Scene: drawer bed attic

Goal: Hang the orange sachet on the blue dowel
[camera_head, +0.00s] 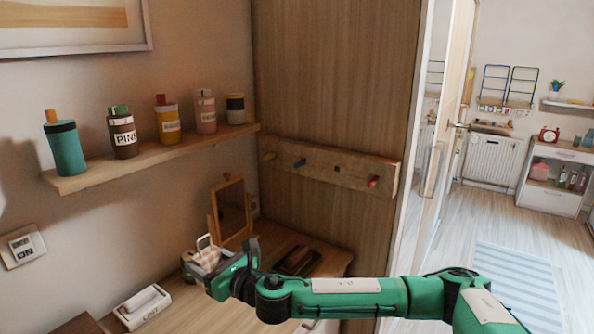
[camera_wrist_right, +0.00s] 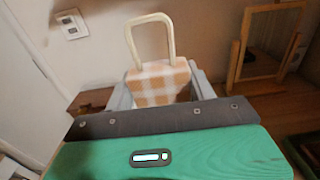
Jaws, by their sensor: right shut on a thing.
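The orange sachet (camera_wrist_right: 160,80), checked orange and white with a stiff cream loop, is between the fingers of my right gripper (camera_wrist_right: 162,92) in the right wrist view. Its loop stands up above the fingers. In the head view the sachet (camera_head: 208,256) and my right gripper (camera_head: 206,262) are low, over the wooden desk. The blue dowel (camera_head: 299,163) sticks out of a wooden peg board on the wardrobe side, above and to the right of the gripper. Nothing hangs on it. My left gripper is not in view.
The peg board (camera_head: 320,171) also bears a yellow dowel (camera_head: 269,156) and a red dowel (camera_head: 373,182). A small framed mirror (camera_head: 232,210) stands on the desk behind the gripper. A wall shelf (camera_head: 160,156) with several bottles is at the left. A dark tray (camera_head: 297,261) lies beside my forearm.

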